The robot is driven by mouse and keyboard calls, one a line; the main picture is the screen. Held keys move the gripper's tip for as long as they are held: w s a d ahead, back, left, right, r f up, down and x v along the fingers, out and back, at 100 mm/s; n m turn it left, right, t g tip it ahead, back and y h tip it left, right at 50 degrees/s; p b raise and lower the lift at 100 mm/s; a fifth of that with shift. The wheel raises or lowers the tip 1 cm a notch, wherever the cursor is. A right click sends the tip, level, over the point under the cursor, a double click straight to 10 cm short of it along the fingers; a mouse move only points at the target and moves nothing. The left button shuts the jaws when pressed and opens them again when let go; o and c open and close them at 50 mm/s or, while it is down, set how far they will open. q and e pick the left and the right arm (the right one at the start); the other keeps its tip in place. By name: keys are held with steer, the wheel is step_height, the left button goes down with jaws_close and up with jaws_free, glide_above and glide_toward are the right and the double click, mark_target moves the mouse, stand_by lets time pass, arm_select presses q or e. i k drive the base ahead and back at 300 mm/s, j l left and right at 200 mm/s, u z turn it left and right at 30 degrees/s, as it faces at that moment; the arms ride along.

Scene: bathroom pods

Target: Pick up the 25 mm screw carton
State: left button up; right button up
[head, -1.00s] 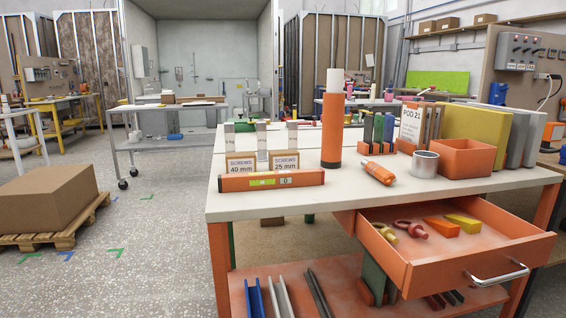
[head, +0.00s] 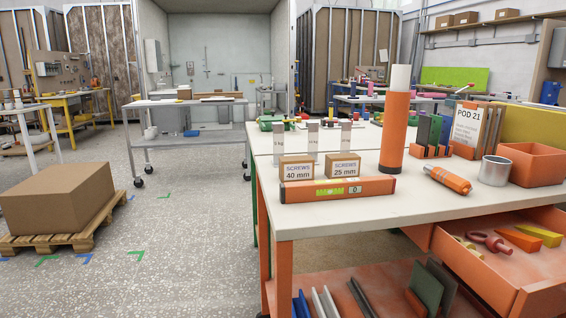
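The 25 mm screw carton (head: 345,168) is a small brown box with a white label reading "SCREWS 25 mm". It stands upright near the left front of the white workbench (head: 430,205). The similar 40 mm screw carton (head: 296,169) stands to its left, with a gap between them. An orange spirit level (head: 338,189) lies in front of both cartons and hides their lower edges. Neither of my grippers shows in the head view.
A tall orange cylinder with a white top (head: 394,125) stands right of the cartons. An orange tool (head: 447,179), a grey cup (head: 494,171) and an orange bin (head: 536,163) are farther right. An open drawer (head: 500,262) juts from the bench front.

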mark_target(344, 165)
steer(key=i+j+u, duration=0.2)
steer(key=j+u, duration=0.2)
steer(key=i+j+u, duration=0.2)
steer(key=u, duration=0.2)
steer(key=i+j+u, duration=0.2)
steer(key=u, duration=0.25)
steer(key=i+j+z, duration=0.2)
steer(key=i, duration=0.3)
steer(key=i+j+z, duration=0.2)
steer(key=i, duration=0.3)
steer(key=i+j+z, duration=0.15)
steer(key=i, duration=0.3)
steer(key=i+z, duration=0.15)
steer(key=z, duration=0.3)
steer(key=i+z, duration=0.15)
steer(key=z, duration=0.3)
steer(key=i+z, duration=0.15)
steer(key=z, duration=0.3)
steer(key=i+z, duration=0.15)
steer(key=z, duration=0.25)
steer(key=j, duration=0.05)
